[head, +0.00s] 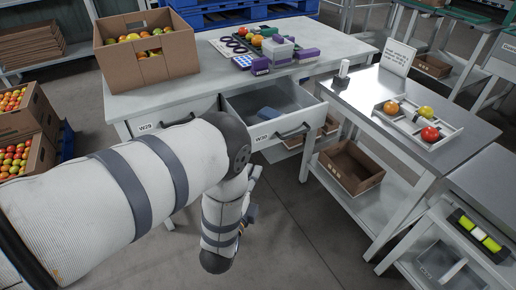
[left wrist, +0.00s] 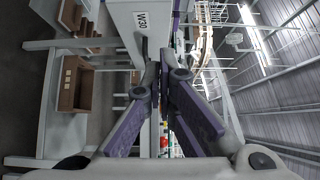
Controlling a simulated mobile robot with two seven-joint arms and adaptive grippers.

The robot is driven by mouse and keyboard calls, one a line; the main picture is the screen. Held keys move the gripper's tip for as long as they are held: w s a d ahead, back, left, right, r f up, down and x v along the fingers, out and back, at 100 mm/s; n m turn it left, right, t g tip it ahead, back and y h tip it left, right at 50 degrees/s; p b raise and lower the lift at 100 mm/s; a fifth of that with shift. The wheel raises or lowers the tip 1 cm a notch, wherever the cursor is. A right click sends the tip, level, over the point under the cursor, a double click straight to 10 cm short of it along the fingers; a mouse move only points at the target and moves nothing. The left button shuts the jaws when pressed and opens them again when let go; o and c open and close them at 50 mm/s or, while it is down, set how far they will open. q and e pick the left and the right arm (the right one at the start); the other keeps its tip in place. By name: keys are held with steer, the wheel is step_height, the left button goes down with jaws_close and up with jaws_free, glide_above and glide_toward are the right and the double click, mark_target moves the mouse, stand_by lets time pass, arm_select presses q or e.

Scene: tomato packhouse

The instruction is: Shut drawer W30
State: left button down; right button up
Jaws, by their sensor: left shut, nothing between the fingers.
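Drawer W30 (head: 312,117) is pulled open under the white worktable, its label and dark bar handle (head: 293,132) on the front. My right gripper is not in view.
Drawer W29 (head: 176,121) sits to the left, beside W30. A cardboard box of tomatoes (head: 150,62) and several small items stand on the worktable (head: 205,84). A steel side table (head: 365,92) with a divided tray (head: 440,138) stands close to the right. The floor before the drawer is open.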

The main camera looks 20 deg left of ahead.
mark_target(224, 99)
arm_select(q)
steer(key=w+a+b, duration=0.1)
steer(key=w+a, duration=0.3)
steer(key=w, duration=0.7)
steer(key=shift+a, duration=0.15)
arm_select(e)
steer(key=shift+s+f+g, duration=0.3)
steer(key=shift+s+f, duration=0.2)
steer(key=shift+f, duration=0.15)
